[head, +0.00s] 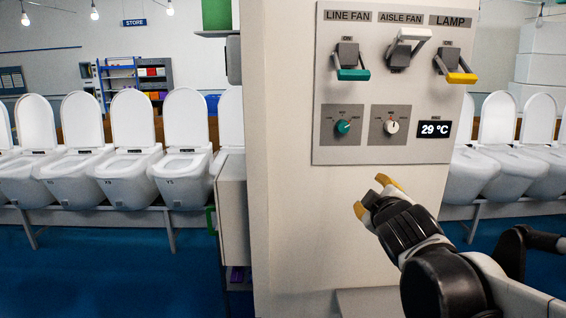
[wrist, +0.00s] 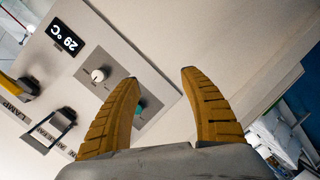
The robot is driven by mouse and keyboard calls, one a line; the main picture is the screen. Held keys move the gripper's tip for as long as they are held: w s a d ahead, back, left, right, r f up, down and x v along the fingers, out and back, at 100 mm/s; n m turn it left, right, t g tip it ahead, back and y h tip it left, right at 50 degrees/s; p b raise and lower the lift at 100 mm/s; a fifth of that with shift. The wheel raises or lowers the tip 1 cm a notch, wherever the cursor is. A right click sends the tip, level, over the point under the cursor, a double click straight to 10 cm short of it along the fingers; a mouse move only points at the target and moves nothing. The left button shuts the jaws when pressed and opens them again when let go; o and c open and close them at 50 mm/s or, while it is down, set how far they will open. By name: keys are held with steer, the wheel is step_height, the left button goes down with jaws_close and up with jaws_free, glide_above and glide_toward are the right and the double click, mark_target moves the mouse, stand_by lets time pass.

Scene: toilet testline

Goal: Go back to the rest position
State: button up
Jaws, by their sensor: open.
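My gripper (head: 371,195) is in front of the pale pillar, below the control panel (head: 460,100), with its yellow fingers apart and nothing between them. In the wrist view my gripper (wrist: 160,80) also shows open and empty, with the panel turned in the picture. The panel carries three levers: line fan (head: 352,74) with a teal handle, aisle fan (head: 420,34) with a white handle raised, and lamp (head: 461,78) with a yellow handle. The line fan and lamp handles point down. The fingers look apart from the panel in the head view.
A teal knob (head: 343,127), a white knob (head: 391,127) and a 29 °C display (head: 435,129) sit low on the panel. Rows of white toilets (head: 130,175) stand on both sides of the pillar (head: 290,230). Blue floor (head: 110,280) is open at lower left.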

steer(key=s+a+f+m+g+b, duration=0.1)
steer(key=s+f+b, duration=0.5)
steer(key=f, duration=0.7)
steer(key=s+a+f+m+g+y+b, duration=0.1)
steer(key=s+f+m+g+b, duration=0.3)
steer(key=s+f+b, duration=0.3)
steer(key=s+a+f+m+g+y+b, duration=0.1)
steer(key=s+f+m+g+b, duration=0.2)
steer(key=f, duration=1.8)
steer(key=s+m+b, duration=0.1)
steer(key=s+b, duration=0.3)
steer(key=s, duration=0.4)
steer(key=shift+m, duration=0.3)
steer(key=shift+r, duration=0.1)
